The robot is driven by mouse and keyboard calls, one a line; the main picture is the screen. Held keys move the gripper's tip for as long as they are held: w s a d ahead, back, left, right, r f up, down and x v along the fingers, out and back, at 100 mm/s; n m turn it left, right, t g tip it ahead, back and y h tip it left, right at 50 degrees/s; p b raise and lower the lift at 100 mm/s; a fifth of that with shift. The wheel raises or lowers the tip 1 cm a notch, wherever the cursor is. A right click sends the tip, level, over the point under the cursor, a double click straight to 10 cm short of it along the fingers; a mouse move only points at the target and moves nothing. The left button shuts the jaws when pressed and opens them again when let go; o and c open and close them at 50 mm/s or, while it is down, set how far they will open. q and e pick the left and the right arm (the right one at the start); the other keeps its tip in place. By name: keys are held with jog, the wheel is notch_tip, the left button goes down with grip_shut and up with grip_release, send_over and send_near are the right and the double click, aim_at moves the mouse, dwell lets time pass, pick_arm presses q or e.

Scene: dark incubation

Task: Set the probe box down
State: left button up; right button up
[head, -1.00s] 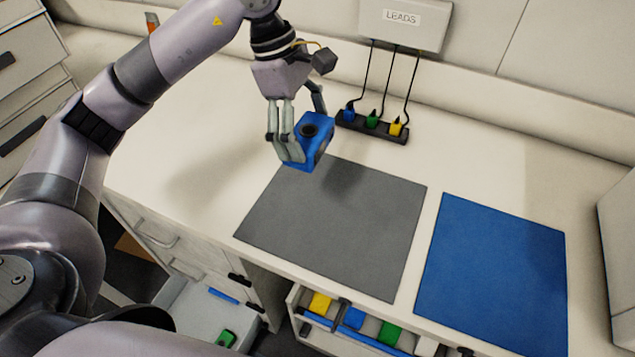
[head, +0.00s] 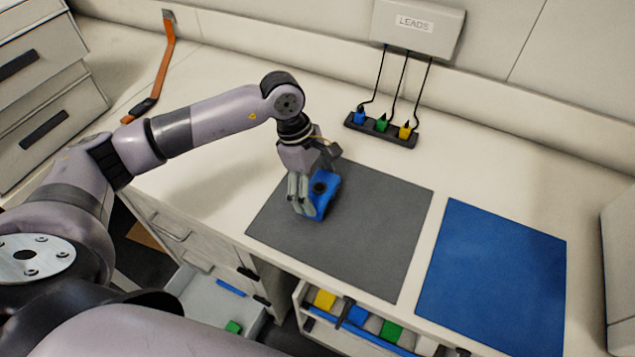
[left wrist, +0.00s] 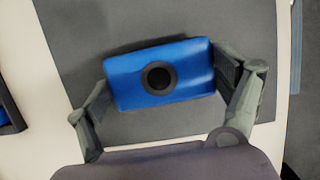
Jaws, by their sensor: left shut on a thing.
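The probe box is a blue box with a round black port on its face (head: 325,201). It also shows in the left wrist view (left wrist: 196,79), between the two fingers. My left gripper (head: 313,194) is shut on the box over the left part of the grey mat (head: 375,235). The grey mat also shows behind the box in the wrist view (left wrist: 90,40). I cannot tell whether the box's underside touches the mat. My right gripper is not in view.
A blue mat (head: 495,275) lies to the right of the grey one. A LEADS panel (head: 417,28) has cables to blue, green and yellow plugs in a black strip (head: 355,126). Open drawers (head: 205,300) sit below the front edge. An orange strap (head: 164,65) lies at back left.

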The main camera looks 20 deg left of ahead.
pick_arm(q)
jog(key=o, duration=1.4)
jog(key=shift+c, duration=0.2)
